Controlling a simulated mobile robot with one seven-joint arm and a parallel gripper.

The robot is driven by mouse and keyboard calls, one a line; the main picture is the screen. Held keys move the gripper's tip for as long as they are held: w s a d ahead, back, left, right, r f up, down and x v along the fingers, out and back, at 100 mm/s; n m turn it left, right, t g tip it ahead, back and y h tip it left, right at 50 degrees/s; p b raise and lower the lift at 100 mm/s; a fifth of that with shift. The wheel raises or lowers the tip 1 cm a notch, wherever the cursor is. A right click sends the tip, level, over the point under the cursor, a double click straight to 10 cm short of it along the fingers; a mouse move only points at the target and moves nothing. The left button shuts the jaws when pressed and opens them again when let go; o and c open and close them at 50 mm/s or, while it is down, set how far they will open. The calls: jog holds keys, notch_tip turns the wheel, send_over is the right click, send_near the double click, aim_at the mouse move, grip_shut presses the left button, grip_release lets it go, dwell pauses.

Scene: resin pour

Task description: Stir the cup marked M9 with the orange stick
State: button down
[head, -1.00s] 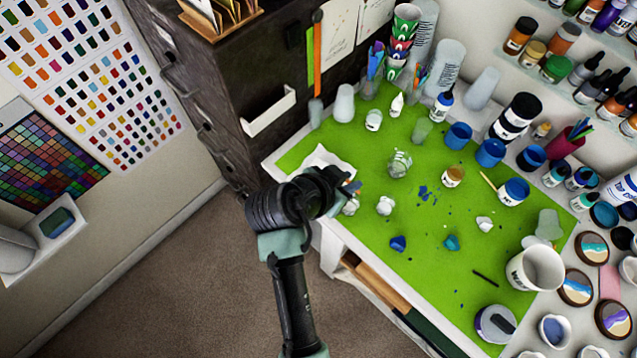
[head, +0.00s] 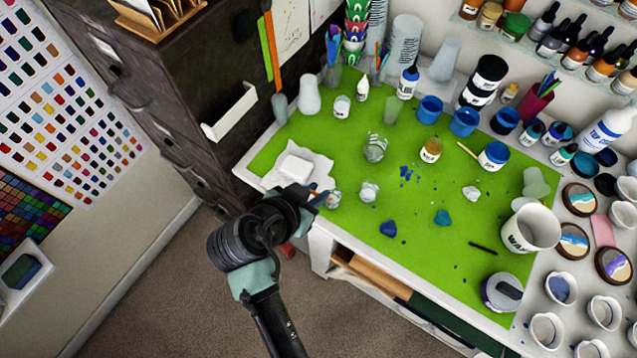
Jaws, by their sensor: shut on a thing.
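My gripper (head: 316,197) is low over the table's near left corner, seen from behind and above. It is shut on a thin orange stick (head: 314,192), of which only a short bit shows at the fingertips. A small clear cup (head: 334,199) stands just right of the fingertips; whether the stick touches it cannot be told. Another small clear cup (head: 369,191) stands farther right, and a larger clear cup (head: 375,148) behind it. A labelled white cup (head: 342,106) and an amber labelled jar (head: 430,150) stand farther back. No M9 mark is readable.
The green mat (head: 350,245) has blue and teal lumps and splashes on it. Blue-lidded jars (head: 464,121) and a white tub (head: 531,228) crowd the back and right. A dark drawer cabinet (head: 180,75) stands at the left.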

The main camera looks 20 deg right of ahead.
jog(key=shift+w+d+f+b, duration=0.2)
jog(key=shift+d+f+b, duration=0.1)
jog(key=shift+f+b, duration=0.55)
jog(key=shift+w+d+f+b, duration=0.25)
jog(key=shift+f+b, duration=0.4)
jog(key=shift+f, duration=0.45)
jog(key=shift+w+d+f+b, duration=0.2)
jog(key=shift+d+f+b, duration=0.1)
jog(key=shift+f+b, duration=0.55)
jog(key=shift+w+d+f, duration=0.1)
jog(key=shift+f, duration=0.2)
